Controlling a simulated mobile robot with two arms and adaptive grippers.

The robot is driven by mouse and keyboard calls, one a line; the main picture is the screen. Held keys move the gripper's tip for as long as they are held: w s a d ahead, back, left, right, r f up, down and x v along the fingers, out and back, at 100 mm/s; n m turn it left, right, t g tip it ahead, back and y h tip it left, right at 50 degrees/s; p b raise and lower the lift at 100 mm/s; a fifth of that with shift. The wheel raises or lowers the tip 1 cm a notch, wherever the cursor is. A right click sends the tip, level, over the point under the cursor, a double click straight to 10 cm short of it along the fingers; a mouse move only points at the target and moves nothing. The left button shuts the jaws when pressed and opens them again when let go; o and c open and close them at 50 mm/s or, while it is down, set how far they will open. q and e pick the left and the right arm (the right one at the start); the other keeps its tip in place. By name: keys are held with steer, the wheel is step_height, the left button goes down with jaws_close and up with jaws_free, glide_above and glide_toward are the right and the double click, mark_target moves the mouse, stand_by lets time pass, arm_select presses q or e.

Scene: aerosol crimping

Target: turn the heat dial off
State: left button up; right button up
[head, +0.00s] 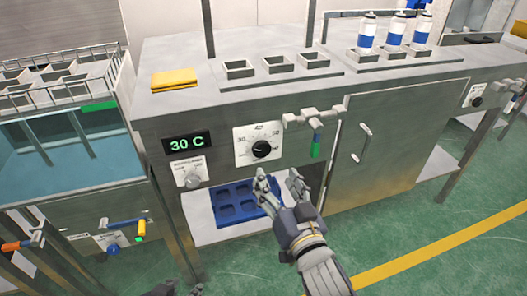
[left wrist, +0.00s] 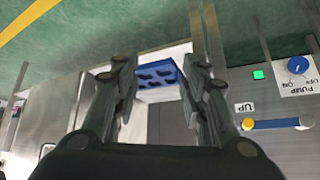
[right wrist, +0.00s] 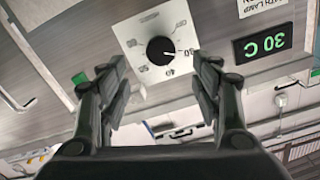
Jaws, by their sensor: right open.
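The heat dial is a black round knob (head: 262,148) on a white plate with a number scale, on the bench's front panel. In the right wrist view the knob (right wrist: 160,50) shows beyond and between my fingertips, its white mark towards the right. A display (head: 188,142) left of the dial reads 30 C in green. My right gripper (head: 279,180) is open and empty, just below and in front of the dial, apart from it. My left gripper (left wrist: 155,85) is open and empty in its wrist view; only dark tips show at the head view's bottom edge.
A lamp switch plate (head: 189,173) sits below the display. A blue tray (head: 235,212) stands on the shelf below. A water tank (head: 75,150) is at the left.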

mark_target(262, 152)
steer(key=b+x, duration=0.1)
steer(key=x, duration=0.8)
steer(key=shift+w+b, duration=0.1)
steer(key=shift+b, duration=0.25)
arm_select(q)
steer(key=w+d+r+t+h, duration=0.1)
steer(key=w+d+r+t, duration=0.1)
steer(key=w+r+t, duration=0.2)
steer(key=shift+w+d+r+t, duration=0.4)
steer(key=shift+w+r, duration=0.65)
steer(key=shift+w, duration=0.5)
arm_select(e)
steer(key=shift+w+a, duration=0.2)
steer(key=shift+w, duration=0.25)
steer(key=c, duration=1.1)
